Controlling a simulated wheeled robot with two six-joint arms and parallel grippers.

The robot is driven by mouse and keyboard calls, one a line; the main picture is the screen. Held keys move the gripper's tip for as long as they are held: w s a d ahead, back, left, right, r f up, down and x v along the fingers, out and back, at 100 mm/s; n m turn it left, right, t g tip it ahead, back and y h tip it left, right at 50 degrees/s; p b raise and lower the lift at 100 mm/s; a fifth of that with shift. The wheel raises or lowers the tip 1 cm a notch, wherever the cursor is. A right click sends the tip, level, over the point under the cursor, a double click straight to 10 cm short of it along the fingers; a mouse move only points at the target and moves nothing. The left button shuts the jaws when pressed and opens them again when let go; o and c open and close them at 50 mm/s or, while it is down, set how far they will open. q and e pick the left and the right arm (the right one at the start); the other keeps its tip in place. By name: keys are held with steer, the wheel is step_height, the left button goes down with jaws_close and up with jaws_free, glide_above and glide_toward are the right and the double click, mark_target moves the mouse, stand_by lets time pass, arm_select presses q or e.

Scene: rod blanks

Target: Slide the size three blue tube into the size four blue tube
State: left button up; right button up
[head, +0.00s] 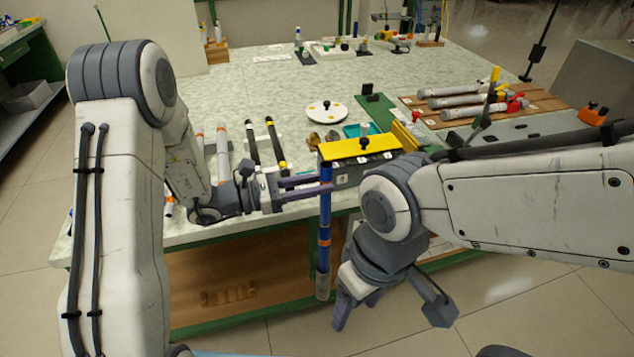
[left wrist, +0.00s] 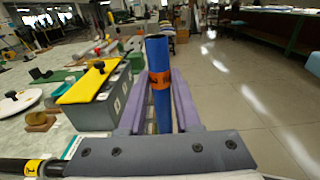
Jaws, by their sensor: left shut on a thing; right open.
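My left gripper (head: 322,187) is shut on a blue tube (head: 325,205), which hangs upright just past the table's front edge. The tube has an orange band (head: 324,237) below the fingers and a greyish, see-through-looking lower end (head: 322,287). In the left wrist view the blue tube (left wrist: 157,52) stands between the purple fingers with an orange band near the grip. I cannot read its size or tell whether it is one tube or two nested. No separate second blue tube is clear. My right gripper (head: 392,308) is open and empty, low and right of the tube's lower end.
A grey box with a yellow lid (head: 350,149) stands on the table close behind the tube. Black rods (head: 252,145) and pale tubes (head: 222,153) lie to the left. A white disc (head: 327,112) and grey tubes (head: 460,101) on wood lie farther back. Open floor is in front.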

arm_select(q)
steer(key=shift+f+b, duration=0.5)
steer(key=shift+f, duration=0.2)
steer(key=o, duration=1.1)
steer(key=shift+c, duration=0.2)
steer(key=v, duration=1)
steer(key=shift+a, duration=0.2)
steer(key=shift+s, duration=0.15)
